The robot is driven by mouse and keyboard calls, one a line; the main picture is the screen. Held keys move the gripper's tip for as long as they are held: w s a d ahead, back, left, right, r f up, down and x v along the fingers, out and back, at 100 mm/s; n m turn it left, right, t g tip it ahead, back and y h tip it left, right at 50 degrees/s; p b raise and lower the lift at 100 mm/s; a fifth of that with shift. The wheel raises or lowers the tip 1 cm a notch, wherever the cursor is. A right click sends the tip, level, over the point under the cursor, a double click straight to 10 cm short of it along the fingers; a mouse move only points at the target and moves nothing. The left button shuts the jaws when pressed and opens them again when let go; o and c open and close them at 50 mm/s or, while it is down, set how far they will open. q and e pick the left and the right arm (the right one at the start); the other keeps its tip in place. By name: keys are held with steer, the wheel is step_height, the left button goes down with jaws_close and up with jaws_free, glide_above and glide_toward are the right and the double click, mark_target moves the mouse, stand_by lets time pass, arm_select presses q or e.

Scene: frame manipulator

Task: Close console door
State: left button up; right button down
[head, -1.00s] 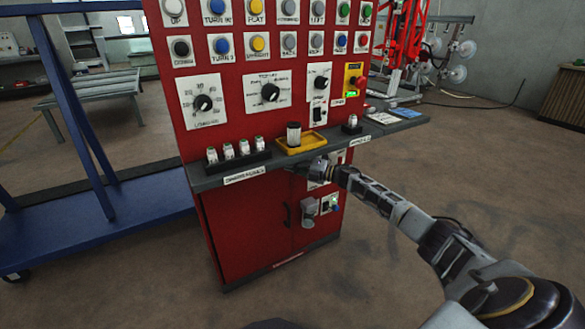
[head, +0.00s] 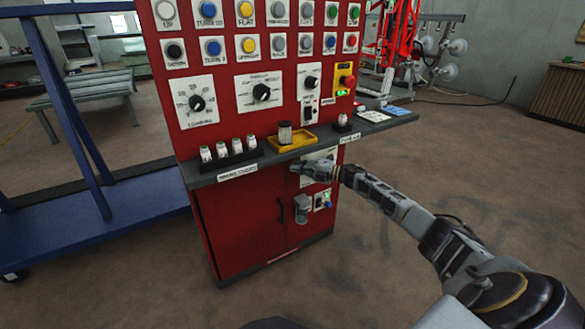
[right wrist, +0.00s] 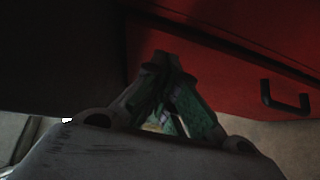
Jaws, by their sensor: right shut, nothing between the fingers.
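The red console (head: 250,120) stands in the middle of the head view, with a red door (head: 240,225) in its lower left front. The door looks flush or nearly flush with the front; I cannot tell whether a small gap is left. Its dark handle (head: 281,211) is near the door's right edge and also shows in the right wrist view (right wrist: 286,97). My right gripper (head: 298,168) is just under the console's shelf, above and right of the handle. It is shut and empty in the right wrist view (right wrist: 160,62), near the red surface. My left gripper is not in view.
The grey shelf (head: 215,178) juts out above the door and holds several small cylinders and a yellow tray (head: 290,146). A blue frame cart (head: 100,235) stands left. The floor in front is clear.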

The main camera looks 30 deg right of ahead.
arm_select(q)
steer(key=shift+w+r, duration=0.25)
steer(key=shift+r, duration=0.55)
arm_select(e)
steer(key=s+d, duration=0.1)
steer(key=d, duration=0.5)
steer(key=shift+s, duration=0.3)
steer(key=shift+d, duration=0.1)
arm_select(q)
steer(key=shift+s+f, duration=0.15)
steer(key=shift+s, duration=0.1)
arm_select(e)
steer(key=shift+f, duration=0.1)
